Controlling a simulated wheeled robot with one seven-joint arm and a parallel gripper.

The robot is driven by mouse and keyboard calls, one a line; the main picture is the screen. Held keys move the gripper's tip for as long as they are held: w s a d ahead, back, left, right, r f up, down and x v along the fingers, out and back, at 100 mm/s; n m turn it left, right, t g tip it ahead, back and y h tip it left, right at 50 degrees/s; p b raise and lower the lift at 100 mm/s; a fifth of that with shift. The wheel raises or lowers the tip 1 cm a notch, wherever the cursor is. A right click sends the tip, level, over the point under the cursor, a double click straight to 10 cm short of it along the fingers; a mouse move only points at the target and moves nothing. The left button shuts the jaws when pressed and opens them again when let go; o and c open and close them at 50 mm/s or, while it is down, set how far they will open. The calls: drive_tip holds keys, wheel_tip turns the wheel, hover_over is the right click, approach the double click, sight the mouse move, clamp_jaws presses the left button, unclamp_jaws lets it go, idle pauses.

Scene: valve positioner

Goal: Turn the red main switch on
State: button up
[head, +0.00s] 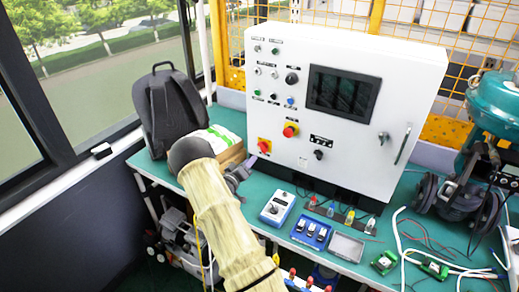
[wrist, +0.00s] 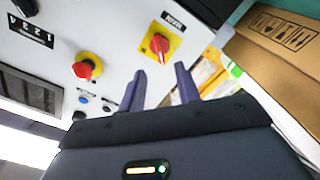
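The red main switch (head: 264,145) is a red rotary knob on a yellow square plate, low on the left of the white control panel (head: 345,45). In the wrist view the main switch (wrist: 160,44) shows just beyond my fingertips, with its red handle standing at a slant. My gripper (wrist: 160,70) is open and empty, its two dark fingers apart and pointing at the panel near the switch. No contact with the switch is visible. In the head view my gripper (head: 240,172) is partly hidden behind my arm, left of and below the switch.
A red emergency-stop-like button (head: 291,129) on yellow sits right of the switch. A cardboard box (wrist: 275,50) stands close on the gripper's right in the wrist view. A black backpack (head: 168,105) is at the left. Small devices and a tray (head: 346,247) lie on the green bench.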

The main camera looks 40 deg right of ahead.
sight(261, 149)
drive_tip(key=p+x, duration=0.1)
drive_tip(key=x, duration=0.8)
drive_tip(key=shift+s+p, duration=0.2)
drive_tip(key=shift+p, duration=0.1)
drive_tip(key=shift+w+a, duration=0.1)
clamp_jaws()
